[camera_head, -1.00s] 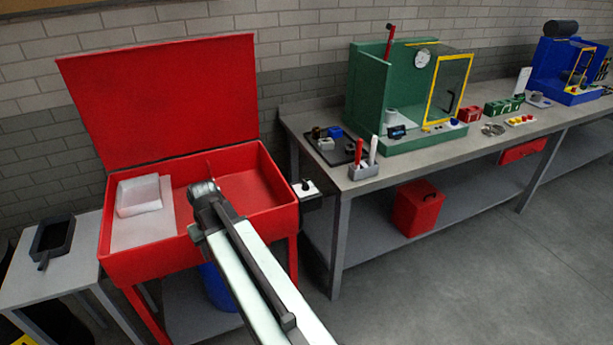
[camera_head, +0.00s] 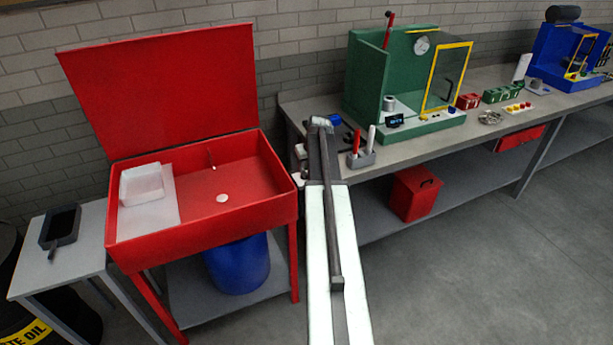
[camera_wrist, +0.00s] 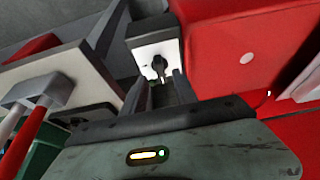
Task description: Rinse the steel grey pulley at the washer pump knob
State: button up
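The washer is a red tub (camera_head: 200,247) with its lid raised. The pump knob (camera_wrist: 158,66) is black, on a pale plate beside the tub's right wall; in the head view my arm mostly hides it. My gripper (camera_wrist: 158,80) points down at the plate. Its two dark fingers are apart with nothing held between them, and the knob shows in line with the gap. I cannot tell whether they touch it. I cannot surely pick out the steel grey pulley. A grey cylinder (camera_head: 389,103) stands in the green machine, and a pale round disc (camera_head: 221,198) lies on the tub floor.
A white basket (camera_head: 142,184) sits in the tub's left side. Right of the knob, the grey bench (camera_head: 420,147) carries a holder with red and white sticks (camera_head: 361,159), close to my arm, and the green machine (camera_head: 370,70). A small side table (camera_head: 45,275) stands left.

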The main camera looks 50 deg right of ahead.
aim_at(305, 172)
jog(key=b+x, duration=0.2)
jog(key=x, duration=0.2)
jog(key=shift+f+b, duration=0.2)
jog(key=shift+b, duration=0.15)
jog(key=shift+r, duration=0.15)
jog(key=shift+c, duration=0.3)
grip_shut()
jog(key=shift+a+m+g+h, duration=0.1)
jog(key=shift+m+g+h, duration=0.3)
jog(key=shift+m, duration=1.3)
jog(key=shift+o, duration=0.3)
grip_release()
jog(key=shift+r, duration=0.1)
